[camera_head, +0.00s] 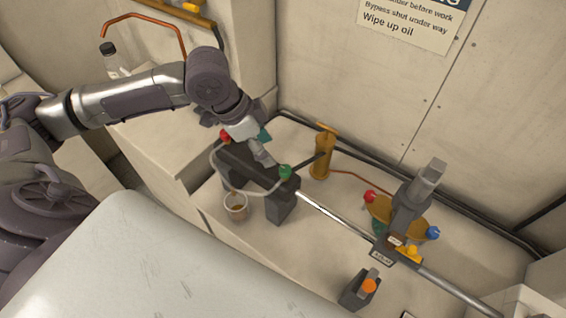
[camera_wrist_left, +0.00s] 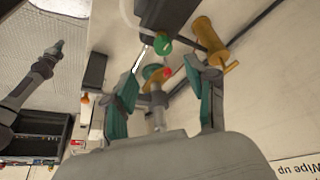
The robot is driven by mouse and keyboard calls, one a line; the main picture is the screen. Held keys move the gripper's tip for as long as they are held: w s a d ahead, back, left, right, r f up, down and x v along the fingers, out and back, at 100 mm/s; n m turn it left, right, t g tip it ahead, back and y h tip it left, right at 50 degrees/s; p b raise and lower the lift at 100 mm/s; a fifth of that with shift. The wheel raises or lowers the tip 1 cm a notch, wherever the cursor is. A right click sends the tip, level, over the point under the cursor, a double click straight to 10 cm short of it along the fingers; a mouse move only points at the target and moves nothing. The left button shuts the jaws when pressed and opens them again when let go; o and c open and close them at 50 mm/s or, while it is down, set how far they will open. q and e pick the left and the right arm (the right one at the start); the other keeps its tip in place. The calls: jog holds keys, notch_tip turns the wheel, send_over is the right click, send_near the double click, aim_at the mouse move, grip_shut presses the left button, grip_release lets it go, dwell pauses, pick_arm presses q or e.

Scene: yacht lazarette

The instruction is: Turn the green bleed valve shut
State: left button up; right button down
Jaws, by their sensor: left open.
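The green bleed valve (camera_head: 286,172) is a small round knob on the right end of a dark steering cylinder (camera_head: 283,205). It also shows in the left wrist view (camera_wrist_left: 162,46), beyond and between the fingers. My left gripper (camera_head: 262,150) is above the dark cylinder, up and left of the green knob. Its teal-padded fingers (camera_wrist_left: 165,95) are spread in the wrist view, with nothing between them, apart from the knob. A grey arm that seems to be my right one (camera_wrist_left: 35,82) shows at the left of the wrist view; its jaws are too small to read.
A red knob (camera_head: 225,135) is on the cylinder's left end, and a pale hose loops below it. A cup (camera_head: 236,207) stands beside the cylinder. A yellow pump (camera_head: 322,155) stands behind. A brass lever assembly (camera_head: 393,212) with red and blue knobs is right.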

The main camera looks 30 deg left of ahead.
aim_at(285, 169)
pick_arm(q)
jog(key=x, duration=0.5)
jog(key=p+x, duration=0.1)
jog(key=x, duration=0.2)
jog(key=shift+w+f, duration=0.2)
jog(key=shift+w, duration=0.2)
jog(key=shift+d+f, duration=0.15)
jog(key=shift+f, duration=0.35)
jog(key=shift+w+d+f, duration=0.1)
jog(key=shift+w+f, duration=0.05)
jog(key=shift+c, duration=0.5)
jog(key=c, duration=0.5)
grip_shut()
pick_arm(e)
jog(key=shift+w+r, duration=0.4)
jog(key=shift+w, duration=0.2)
jog(key=shift+w+r, duration=0.35)
jog(key=shift+w, duration=0.2)
